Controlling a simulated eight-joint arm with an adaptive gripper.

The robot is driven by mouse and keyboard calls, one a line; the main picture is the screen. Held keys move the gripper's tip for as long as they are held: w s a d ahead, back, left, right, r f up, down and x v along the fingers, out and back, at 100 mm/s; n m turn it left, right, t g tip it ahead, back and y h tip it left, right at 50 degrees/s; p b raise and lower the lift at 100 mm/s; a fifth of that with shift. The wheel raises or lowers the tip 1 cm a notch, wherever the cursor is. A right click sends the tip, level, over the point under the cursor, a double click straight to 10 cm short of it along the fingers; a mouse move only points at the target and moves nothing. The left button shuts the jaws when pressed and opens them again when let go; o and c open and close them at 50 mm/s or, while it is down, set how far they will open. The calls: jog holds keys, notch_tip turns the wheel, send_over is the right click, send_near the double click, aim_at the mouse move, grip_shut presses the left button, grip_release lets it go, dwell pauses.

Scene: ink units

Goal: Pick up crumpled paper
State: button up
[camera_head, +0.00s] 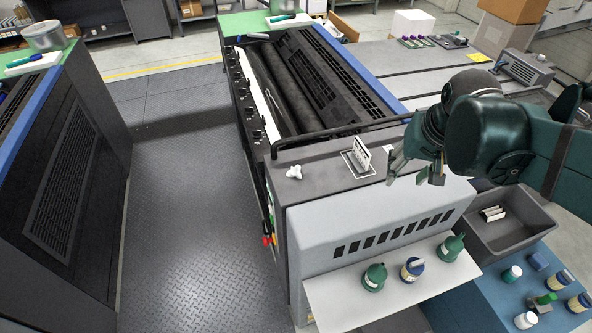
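A small white crumpled lump, which looks like the crumpled paper (294,172), lies on the grey top of the near end of the printing machine (325,172), close to its left edge. My gripper (416,175) is well to the right of it, above the right side of the machine's end. Its fingers point down and are spread apart, with nothing visible between them. A small upright white card holder (360,155) stands on the machine top between the paper and my gripper.
A black rail (340,131) runs behind the paper. Green and blue bottles (412,269) stand on a white shelf (345,303) in front. A grey bin (510,232) holding light cylinders is at right, beside a blue surface with jars. The floor walkway at left is clear.

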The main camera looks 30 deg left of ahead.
jog(key=w+a+f+n+g+p, duration=0.2)
jog(key=w+a+p, duration=0.1)
jog(key=a, duration=1.2)
jog(key=n+g+h+p, duration=0.1)
jog(key=p, duration=0.2)
send_near(296, 174)
jog(key=shift+w+d+f, duration=0.25)
jog(key=shift+w+f, duration=0.05)
jog(key=shift+s+a+f, duration=0.15)
jog(key=shift+a+f, duration=0.05)
jog(key=shift+a, duration=0.2)
jog(key=shift+f+p, duration=0.3)
jog(key=shift+f, duration=1)
jog(key=shift+f, duration=0.1)
jog(key=shift+a+f, duration=0.15)
jog(key=shift+f, duration=2.35)
